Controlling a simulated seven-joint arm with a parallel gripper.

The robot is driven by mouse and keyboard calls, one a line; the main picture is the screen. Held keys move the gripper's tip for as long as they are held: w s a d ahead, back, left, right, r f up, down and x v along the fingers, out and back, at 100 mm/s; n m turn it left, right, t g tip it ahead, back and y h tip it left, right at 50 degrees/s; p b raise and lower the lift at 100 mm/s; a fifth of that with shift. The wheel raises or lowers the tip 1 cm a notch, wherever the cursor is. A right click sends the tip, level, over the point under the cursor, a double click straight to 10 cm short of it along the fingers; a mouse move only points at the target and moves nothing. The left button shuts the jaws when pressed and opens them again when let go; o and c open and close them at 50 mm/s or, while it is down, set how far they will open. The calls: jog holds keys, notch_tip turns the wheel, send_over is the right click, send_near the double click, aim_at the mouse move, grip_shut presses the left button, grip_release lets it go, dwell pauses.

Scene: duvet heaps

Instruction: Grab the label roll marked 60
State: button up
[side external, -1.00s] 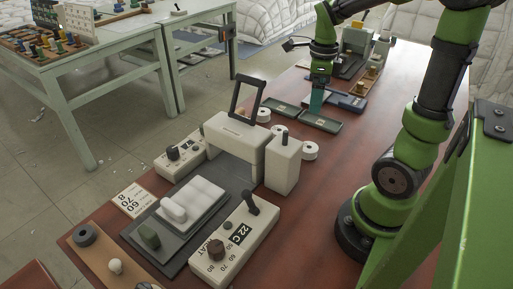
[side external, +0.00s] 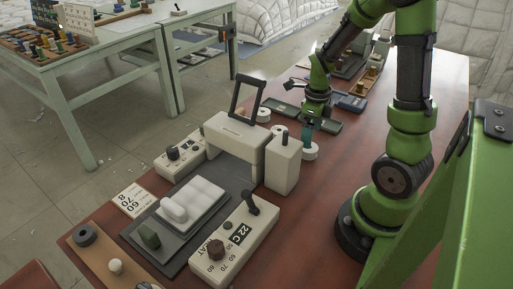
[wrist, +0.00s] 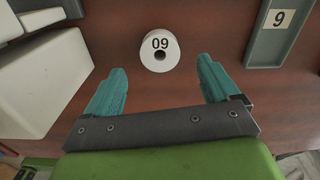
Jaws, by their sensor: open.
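The white label roll (wrist: 160,62) shows in the wrist view just beyond the fingertips, centred between them. Its mark reads "09" there, which is 60 seen upside down. I cannot tell the exact height gap to the roll.
A grey-green tray marked "9" in the wrist view (wrist: 252,57) lies to the right. Bare table (side external: 330,200) lies in front of the roll.

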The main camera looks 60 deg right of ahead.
notch_tip(320, 180, down, 5)
jog(key=shift+f, duration=0.1)
jog(key=c, duration=1.2)
jog(key=shift+o, duration=0.2)
